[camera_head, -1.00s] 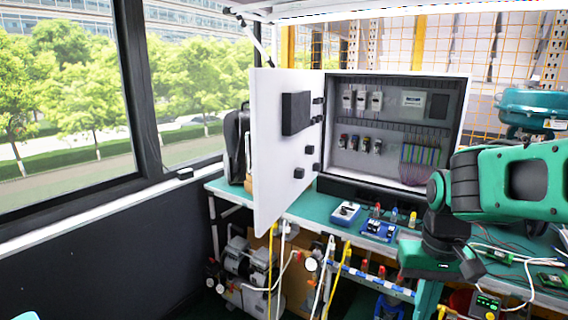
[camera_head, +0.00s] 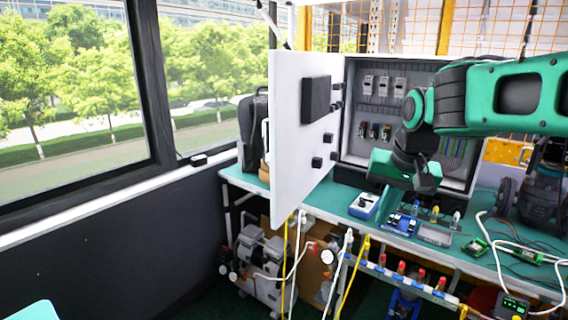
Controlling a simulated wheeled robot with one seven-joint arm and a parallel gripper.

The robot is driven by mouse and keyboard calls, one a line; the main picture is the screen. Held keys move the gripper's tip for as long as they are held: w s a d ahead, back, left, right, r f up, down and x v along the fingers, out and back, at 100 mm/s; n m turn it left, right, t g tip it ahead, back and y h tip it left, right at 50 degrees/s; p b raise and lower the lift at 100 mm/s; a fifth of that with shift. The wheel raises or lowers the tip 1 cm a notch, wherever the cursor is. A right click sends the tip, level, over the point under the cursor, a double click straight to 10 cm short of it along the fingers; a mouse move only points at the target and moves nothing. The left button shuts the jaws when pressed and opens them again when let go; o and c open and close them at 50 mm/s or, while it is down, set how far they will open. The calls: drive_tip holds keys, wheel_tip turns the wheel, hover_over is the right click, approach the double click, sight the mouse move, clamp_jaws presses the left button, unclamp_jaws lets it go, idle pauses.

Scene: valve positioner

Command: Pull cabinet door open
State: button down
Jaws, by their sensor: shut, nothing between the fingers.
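The white cabinet door (camera_head: 292,165) stands wide open, swung out to the left of the grey cabinet (camera_head: 347,130). Its inner face shows a black box and several small black blocks. A pale handle (camera_head: 265,140) shows at the door's left edge. My gripper (camera_head: 428,183) is shut and empty. It hangs in front of the open cabinet's lower part, right of the door and apart from it. My arm hides the cabinet's right side and part of the wiring inside.
The teal workbench (camera_head: 340,208) carries a blue-and-white device (camera_head: 363,206), a blue module (camera_head: 400,223) and green circuit boards (camera_head: 475,245). A dark machine (camera_head: 545,190) stands at the right. Hoses and a compressor (camera_head: 260,255) are below. A window wall is at left.

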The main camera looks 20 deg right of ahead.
drive_tip(key=w+a+r+t+y, duration=0.1)
drive_tip(key=w+a+r+t, duration=0.3)
drive_tip(key=w+a+r, duration=0.85)
approach(282, 171)
drive_tip(key=shift+m, duration=0.3)
drive_tip(key=shift+x, duration=2.15)
drive_tip(key=shift+w+d, duration=0.1)
drive_tip(key=shift+d, duration=0.05)
